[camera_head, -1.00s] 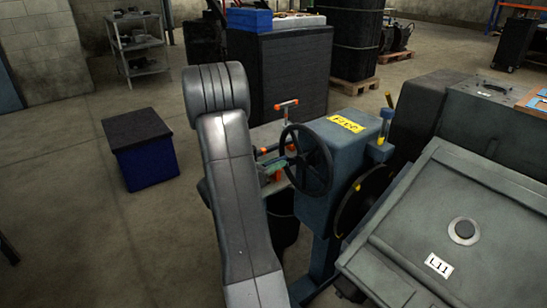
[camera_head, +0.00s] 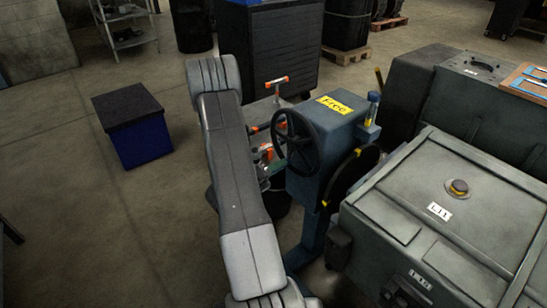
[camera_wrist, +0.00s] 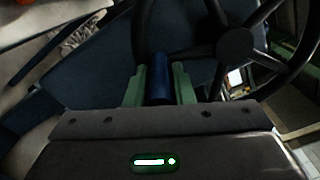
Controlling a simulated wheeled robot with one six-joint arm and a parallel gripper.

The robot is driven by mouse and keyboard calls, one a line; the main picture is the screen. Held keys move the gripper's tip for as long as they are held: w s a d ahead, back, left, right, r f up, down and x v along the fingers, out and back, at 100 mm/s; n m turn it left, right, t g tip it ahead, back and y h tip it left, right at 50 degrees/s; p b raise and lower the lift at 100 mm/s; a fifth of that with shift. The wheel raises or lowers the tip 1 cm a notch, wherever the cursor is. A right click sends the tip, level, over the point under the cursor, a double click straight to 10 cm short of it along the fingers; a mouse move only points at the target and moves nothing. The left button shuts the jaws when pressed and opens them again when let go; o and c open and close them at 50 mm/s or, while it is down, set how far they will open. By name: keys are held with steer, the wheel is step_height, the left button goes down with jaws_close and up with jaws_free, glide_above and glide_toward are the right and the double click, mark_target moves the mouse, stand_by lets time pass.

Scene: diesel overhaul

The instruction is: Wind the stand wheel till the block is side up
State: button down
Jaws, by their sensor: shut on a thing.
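The engine block (camera_head: 405,232) is the large grey casting at the right in the head view. Its broad face, with a round cap and an "L11" label, faces mostly upward and looks slightly tilted. The blue stand head (camera_head: 330,135) carries a yellow "Free" label and joins the block through a dark round plate. The black stand wheel (camera_head: 297,141) is on its left side. My gripper (camera_wrist: 160,85) has its green fingers closed around the wheel's blue handle (camera_wrist: 159,78) in the wrist view. In the head view my arm partly hides the gripper.
A blue box with a dark lid (camera_head: 132,124) stands on the floor at the left. A dark cabinet (camera_head: 265,45) is behind the stand. A bench with orange-handled tools lies just beyond the wheel. The floor at the left is open.

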steer(key=shift+s+d+f+n+p, duration=0.1)
steer(key=shift+s+d+n+p, duration=0.3)
steer(key=shift+n, duration=0.3)
steer(key=shift+s+d+f+n+p, duration=0.1)
steer(key=shift+s+d+n+p, duration=0.2)
steer(key=shift+s+n, duration=0.3)
steer(key=shift+w, duration=0.1)
steer(key=c, duration=1.3)
jaws_free()
steer(key=shift+a, duration=0.1)
steer(key=shift+o, duration=0.2)
steer(key=v, duration=1.3)
steer(key=shift+s+a+b, duration=0.25)
steer(key=shift+a+b, duration=0.05)
steer(key=shift+a, duration=0.05)
steer(key=shift+w+d, duration=0.1)
steer(key=shift+p+x, duration=0.4)
steer(key=shift+x, duration=6.35)
